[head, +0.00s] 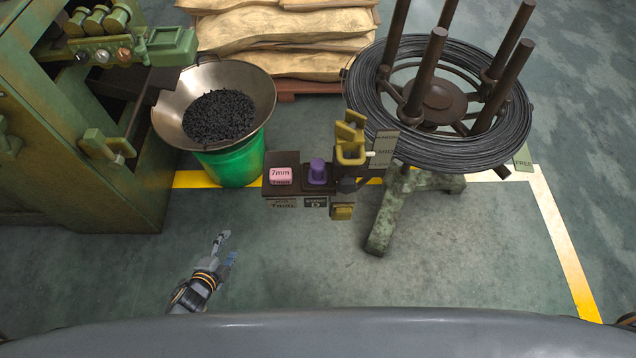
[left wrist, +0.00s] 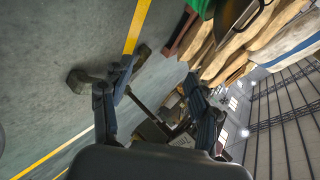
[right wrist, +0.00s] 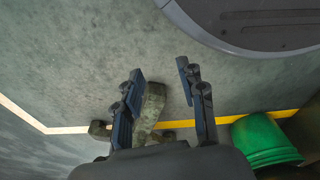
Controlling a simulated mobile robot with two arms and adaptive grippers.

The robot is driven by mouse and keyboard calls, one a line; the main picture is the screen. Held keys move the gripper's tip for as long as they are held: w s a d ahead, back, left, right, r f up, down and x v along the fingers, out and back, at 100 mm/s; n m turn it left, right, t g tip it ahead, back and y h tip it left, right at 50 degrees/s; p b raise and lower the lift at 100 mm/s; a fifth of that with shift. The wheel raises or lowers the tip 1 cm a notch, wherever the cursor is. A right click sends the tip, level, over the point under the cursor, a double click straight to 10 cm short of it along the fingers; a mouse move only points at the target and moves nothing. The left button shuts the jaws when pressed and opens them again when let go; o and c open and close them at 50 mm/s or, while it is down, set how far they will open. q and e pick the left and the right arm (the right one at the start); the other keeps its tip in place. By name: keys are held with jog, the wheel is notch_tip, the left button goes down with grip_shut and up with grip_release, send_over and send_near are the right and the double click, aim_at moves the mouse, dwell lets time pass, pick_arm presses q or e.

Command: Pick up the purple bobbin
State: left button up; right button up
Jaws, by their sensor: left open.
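The purple bobbin (head: 318,171) stands upright on a small dark stand (head: 300,191), between a pink block marked 7mm (head: 281,174) and yellow parts (head: 350,145). My left gripper (head: 226,246) is open and empty, low over the floor, to the left of and nearer to me than the bobbin. In the left wrist view its two fingers (left wrist: 160,100) are spread; I cannot make out the bobbin there. My right gripper (right wrist: 163,95) shows in the right wrist view, open and empty above the floor.
A metal bowl of dark pieces (head: 214,104) sits on a green bucket (head: 232,160) behind the left gripper. A green machine (head: 100,130) stands at left. A wire coil on a stand (head: 440,150) is at right. Sacks (head: 290,40) lie behind. The near floor (head: 300,260) is clear.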

pick_arm(q)
jog(key=w+d+r+m+t+h+b, duration=0.2)
jog(key=w+d+r+m+h+b, duration=0.1)
jog(key=w+r+m, duration=0.3)
jog(key=w+d+r+m+h+b, duration=0.2)
jog(key=d+r+m+h+b, duration=0.3)
jog(key=r+m, duration=0.6)
jog(key=m+g+h+b, duration=0.1)
jog(key=m+g+h, duration=0.35)
jog(key=m, duration=0.85)
send_near(312, 166)
jog(key=shift+t, duration=0.45)
jog(key=d, duration=0.1)
jog(key=w+d, duration=0.1)
jog(key=d+f, duration=0.1)
jog(key=d, duration=0.1)
jog(key=shift+w+p, duration=0.2)
jog(key=shift+p, duration=0.1)
jog(key=x, duration=0.5)
jog(key=shift+w+d+r, duration=0.1)
jog(key=shift+w+d, duration=0.05)
jog(key=shift+w, duration=0.3)
pick_arm(e)
jog(key=w+a+r, duration=0.1)
jog(key=w+r, duration=0.2)
jog(key=w, duration=0.4)
jog(key=shift+w+a+r+t, duration=0.2)
jog(key=shift+r+t, duration=0.1)
jog(key=shift+t, duration=0.1)
